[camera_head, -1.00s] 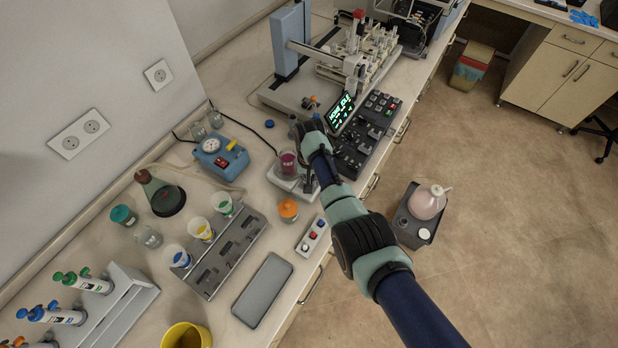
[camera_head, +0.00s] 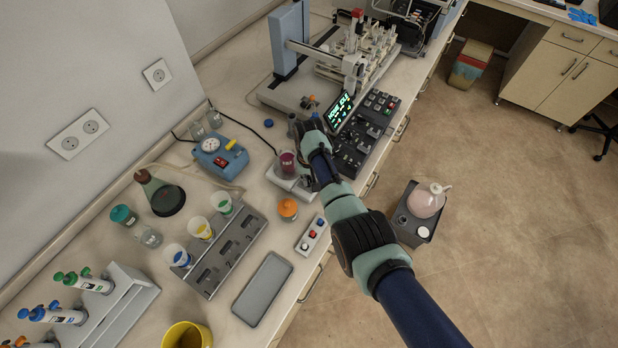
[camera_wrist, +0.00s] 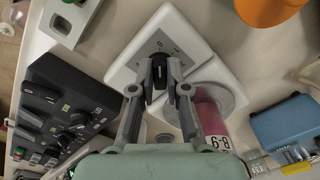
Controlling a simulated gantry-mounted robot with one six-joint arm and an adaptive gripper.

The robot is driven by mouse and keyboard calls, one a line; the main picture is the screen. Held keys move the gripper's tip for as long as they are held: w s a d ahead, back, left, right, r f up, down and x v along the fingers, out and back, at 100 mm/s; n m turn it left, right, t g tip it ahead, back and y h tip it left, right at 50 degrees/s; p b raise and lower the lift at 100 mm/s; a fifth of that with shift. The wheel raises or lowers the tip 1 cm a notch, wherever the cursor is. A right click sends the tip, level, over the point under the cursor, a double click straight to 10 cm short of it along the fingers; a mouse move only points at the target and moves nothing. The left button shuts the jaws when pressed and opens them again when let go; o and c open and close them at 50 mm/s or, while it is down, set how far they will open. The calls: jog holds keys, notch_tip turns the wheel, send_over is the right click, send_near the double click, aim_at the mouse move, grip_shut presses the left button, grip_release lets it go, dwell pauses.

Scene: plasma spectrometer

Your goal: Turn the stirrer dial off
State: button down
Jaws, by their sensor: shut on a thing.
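The white stirrer (camera_wrist: 185,28) fills the upper middle of the wrist view and shows beside my arm in the head view (camera_head: 284,182). Its small black dial (camera_wrist: 160,66) sits on the front panel, with marks around it. My gripper (camera_wrist: 160,78) points down at the panel, its two grey fingers shut on the dial, one on each side. A glass beaker with red liquid (camera_wrist: 211,118) stands on the stirrer's round plate, close to the right finger, and also shows in the head view (camera_head: 288,163). In the head view my wrist hides the dial and fingertips.
A black control panel with knobs (camera_wrist: 68,115) lies left of my gripper in the wrist view. A blue device (camera_wrist: 285,125) is on the right, and an orange-lidded jar (camera_wrist: 268,8) is at the top. The head view shows a small switch box (camera_head: 312,235) near the bench edge.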

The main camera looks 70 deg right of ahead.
aim_at(309, 180)
jog(key=c, duration=1.2)
grip_release()
jog(key=shift+o, duration=0.2)
notch_tip(309, 180, up, 12)
